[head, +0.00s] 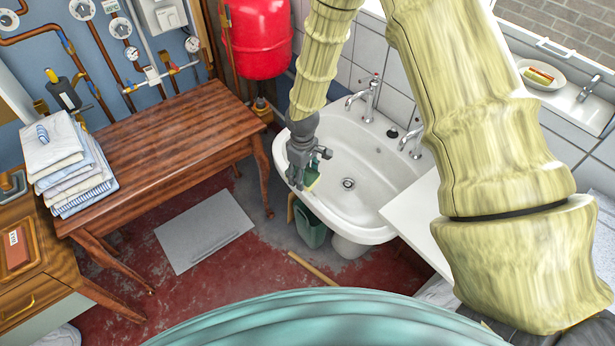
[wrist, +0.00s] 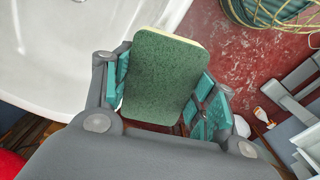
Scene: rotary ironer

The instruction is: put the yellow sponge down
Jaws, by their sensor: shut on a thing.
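The sponge (wrist: 160,75) is held between the fingers of my gripper (wrist: 165,95) in the wrist view. Its broad green face is toward the camera, with a thin pale yellow edge along the top.
A green bin (head: 311,228) stands on the floor below the sink's left edge. A wooden table (head: 185,135) with folded cloths (head: 68,165) is to the left. A white worktop (head: 425,225) is right of the sink. A dish (head: 541,75) with a coloured item sits at upper right.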

